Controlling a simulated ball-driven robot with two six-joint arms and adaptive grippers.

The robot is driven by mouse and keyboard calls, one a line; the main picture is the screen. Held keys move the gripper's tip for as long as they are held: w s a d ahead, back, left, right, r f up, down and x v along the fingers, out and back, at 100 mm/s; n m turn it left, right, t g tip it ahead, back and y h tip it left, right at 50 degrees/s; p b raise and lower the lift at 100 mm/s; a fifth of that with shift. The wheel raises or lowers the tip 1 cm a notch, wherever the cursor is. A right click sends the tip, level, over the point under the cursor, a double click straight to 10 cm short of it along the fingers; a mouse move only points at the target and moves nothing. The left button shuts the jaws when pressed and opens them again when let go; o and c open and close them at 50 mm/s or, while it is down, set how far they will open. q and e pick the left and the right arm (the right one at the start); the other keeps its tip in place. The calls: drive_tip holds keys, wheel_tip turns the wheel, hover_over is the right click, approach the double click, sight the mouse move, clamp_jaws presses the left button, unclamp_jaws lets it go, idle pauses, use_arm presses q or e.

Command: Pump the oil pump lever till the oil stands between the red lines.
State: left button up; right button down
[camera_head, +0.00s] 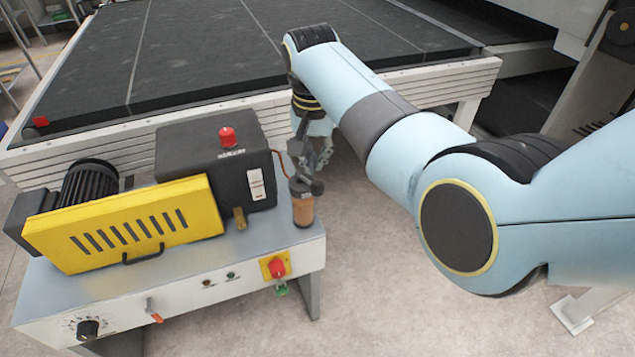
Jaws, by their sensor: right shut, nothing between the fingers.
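The oil pump (302,207) is a small amber-brown cylinder with a dark top, standing at the right end of the grey machine cabinet. Its lever cannot be told clearly from my right gripper (312,160), which is directly above and behind the pump top. The right gripper points down and is shut, with nothing seen between its fingers. I cannot tell whether it touches the lever. A small pale sight gauge (256,184) is on the front of the black tank (205,165). The oil level and red lines are too small to read. My left gripper is out of view.
A yellow slotted guard (125,225) and black motor (90,185) fill the cabinet's left. A red cap (227,137) tops the tank; a copper pipe (279,160) runs beside it. A red switch (277,267) is on the cabinet front. A black-topped conveyor table (200,50) stands behind.

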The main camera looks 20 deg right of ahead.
sight(316, 188)
drive_tip(key=shift+f, duration=0.2)
drive_tip(key=shift+f+b, duration=0.45)
drive_tip(key=shift+f, duration=0.2)
drive_tip(key=f+b, duration=0.1)
drive_tip(key=b, duration=0.1)
drive_tip(key=f+b, duration=0.4)
drive_tip(key=shift+w+d+f, duration=0.2)
drive_tip(key=shift+w, duration=0.1)
drive_tip(key=shift+f+b, duration=1.25)
drive_tip(key=shift+f, duration=1)
drive_tip(key=shift+r, duration=0.1)
